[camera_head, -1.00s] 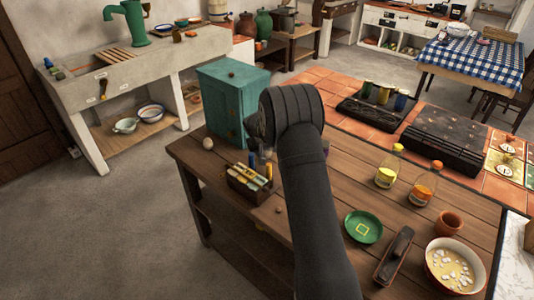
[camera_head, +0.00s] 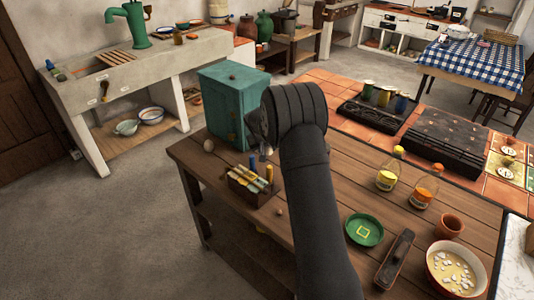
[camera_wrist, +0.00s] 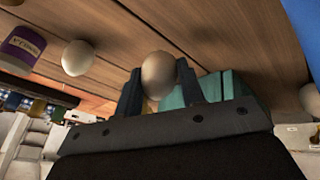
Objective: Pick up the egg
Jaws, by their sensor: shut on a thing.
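A pale brown egg (camera_wrist: 158,72) sits between the two fingers of my gripper (camera_wrist: 158,88) in the wrist view. My gripper is shut on it. In the head view my own arm hides the held egg and most of the gripper, so its height over the table cannot be told. Another egg (camera_wrist: 77,57) shows left of the gripper in the wrist view, and part of one more (camera_wrist: 310,98) shows at the right edge. In the head view an egg (camera_head: 208,145) lies near the wooden table's (camera_head: 330,185) left end.
A teal cabinet (camera_head: 226,103) stands close behind my gripper. A box of colourful items (camera_head: 250,190) stands in front. A purple labelled jar (camera_wrist: 22,47) shows in the wrist view.

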